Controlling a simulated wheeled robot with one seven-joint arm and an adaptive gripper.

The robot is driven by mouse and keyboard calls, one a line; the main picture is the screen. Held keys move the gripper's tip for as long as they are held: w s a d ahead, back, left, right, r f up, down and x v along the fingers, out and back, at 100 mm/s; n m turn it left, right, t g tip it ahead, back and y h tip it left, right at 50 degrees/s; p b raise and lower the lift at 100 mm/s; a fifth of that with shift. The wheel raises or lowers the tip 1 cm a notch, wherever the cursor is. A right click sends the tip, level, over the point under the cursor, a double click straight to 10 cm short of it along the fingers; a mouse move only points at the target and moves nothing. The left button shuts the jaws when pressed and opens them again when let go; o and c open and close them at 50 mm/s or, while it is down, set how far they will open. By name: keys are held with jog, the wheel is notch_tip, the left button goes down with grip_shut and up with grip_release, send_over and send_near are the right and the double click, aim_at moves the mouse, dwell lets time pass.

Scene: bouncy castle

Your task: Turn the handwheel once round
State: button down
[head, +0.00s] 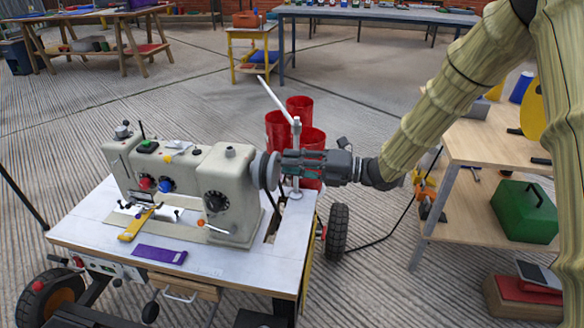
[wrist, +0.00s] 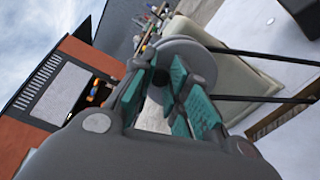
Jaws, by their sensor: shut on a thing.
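The handwheel (head: 265,171) is a grey disc on the right end of a cream sewing machine (head: 182,185). The machine stands on a white-topped wheeled table (head: 90,224). My gripper (head: 284,166) reaches in from the right, level with the wheel, and is shut on it. In the wrist view the handwheel (wrist: 201,62) is a pale round disc just beyond the teal-padded fingers of my gripper (wrist: 165,82). The fingers hide part of the wheel's face and its hub.
Red buckets (head: 299,115) stand close behind my gripper, beside a thin post with a slanted lever (head: 275,98). A wooden shelf table (head: 480,140) stands at the right. A purple strip (head: 159,254) and a yellow piece (head: 136,224) lie on the white top.

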jog(key=shift+s+n+b, duration=0.1)
jog(key=shift+n+b, duration=0.2)
jog(key=shift+n, duration=0.2)
jog(key=c, duration=1.3)
grip_release()
jog(key=shift+c, duration=0.2)
jog(key=s+d, duration=0.2)
jog(key=d, duration=0.9)
jog(key=shift+s+d, duration=0.25)
jog(key=shift+d, duration=0.15)
